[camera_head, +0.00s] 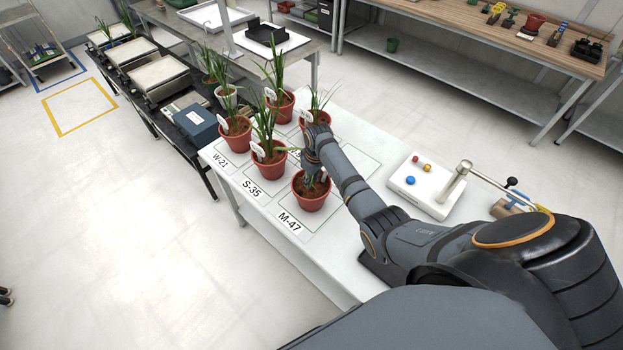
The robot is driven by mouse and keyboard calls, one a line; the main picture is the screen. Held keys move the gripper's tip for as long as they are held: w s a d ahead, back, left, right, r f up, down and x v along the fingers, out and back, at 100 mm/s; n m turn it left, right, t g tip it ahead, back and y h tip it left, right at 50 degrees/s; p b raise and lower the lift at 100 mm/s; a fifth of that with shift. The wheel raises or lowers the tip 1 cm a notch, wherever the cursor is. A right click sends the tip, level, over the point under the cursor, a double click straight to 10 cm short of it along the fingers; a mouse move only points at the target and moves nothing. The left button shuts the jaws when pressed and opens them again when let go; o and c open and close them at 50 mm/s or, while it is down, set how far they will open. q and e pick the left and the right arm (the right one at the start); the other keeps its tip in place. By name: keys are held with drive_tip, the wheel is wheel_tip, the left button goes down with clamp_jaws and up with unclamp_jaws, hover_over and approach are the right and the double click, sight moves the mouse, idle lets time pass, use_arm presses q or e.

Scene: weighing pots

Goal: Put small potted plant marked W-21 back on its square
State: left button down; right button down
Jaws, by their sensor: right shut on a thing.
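My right gripper (312,160) reaches down at the front right pot (310,198) and is shut on it, seemingly at the rim. That terracotta pot is at the square labelled M-47; the gripper hides much of its plant, and I cannot read its tag or tell whether its base touches the table. A terracotta potted plant (235,138) stands at the square labelled W-21 (220,160). Another potted plant (268,164) stands at the S-35 square. Small dark tips at the left edge may be my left gripper (6,296); their state is unclear.
Two more potted plants stand behind, one at the back left (280,108) and one behind my gripper (315,117). A white scale-like device (425,190) with coloured knobs is right of my forearm. A blue box (196,122) sits on the dark bench at left.

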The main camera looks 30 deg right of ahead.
sight(314, 190)
drive_tip(key=c, duration=1.1)
unclamp_jaws()
drive_tip(key=r, duration=0.4)
drive_tip(key=s+r, duration=0.1)
drive_tip(key=r, duration=0.3)
drive_tip(key=r+b, duration=0.1)
drive_tip(key=r, duration=0.3)
drive_tip(key=shift+s+d, duration=0.2)
